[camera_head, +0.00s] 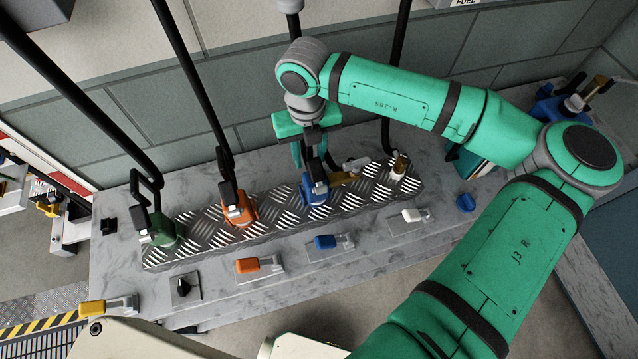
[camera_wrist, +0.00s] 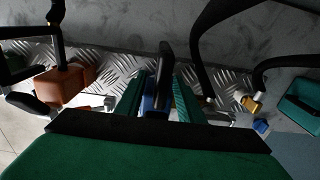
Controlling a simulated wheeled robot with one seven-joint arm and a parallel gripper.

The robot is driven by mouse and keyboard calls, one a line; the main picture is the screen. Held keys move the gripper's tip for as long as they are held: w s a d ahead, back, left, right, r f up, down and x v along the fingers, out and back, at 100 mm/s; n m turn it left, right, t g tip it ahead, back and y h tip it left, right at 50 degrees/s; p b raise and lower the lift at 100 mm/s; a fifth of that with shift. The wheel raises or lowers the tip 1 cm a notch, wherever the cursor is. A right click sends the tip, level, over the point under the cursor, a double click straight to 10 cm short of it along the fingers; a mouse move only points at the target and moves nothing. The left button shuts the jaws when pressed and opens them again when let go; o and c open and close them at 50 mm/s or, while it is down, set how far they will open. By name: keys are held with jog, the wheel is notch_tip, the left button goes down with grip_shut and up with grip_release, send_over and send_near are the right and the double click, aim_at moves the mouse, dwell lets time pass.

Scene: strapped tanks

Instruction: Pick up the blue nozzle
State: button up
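The blue nozzle (camera_head: 317,192) stands on the diamond-plate strip, with a black handle and hose. My gripper (camera_head: 311,158) is right above it, pointing down, with its green fingers spread to either side of the nozzle's upper part. In the wrist view, the blue nozzle (camera_wrist: 150,105) and its black handle lie between the two fingers of my gripper (camera_wrist: 159,92). I see no clear grip on it. The fingers and wrist partly hide the nozzle's top.
An orange nozzle (camera_head: 238,207) and a green nozzle (camera_head: 162,230) stand to the left on the metal strip (camera_head: 205,238). A brass and grey piece (camera_head: 347,177) is close on the right, then a white nozzle (camera_head: 399,166). Black hoses hang behind. Colored blocks line the front.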

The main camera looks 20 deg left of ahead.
grip_shut()
dwell(1.4)
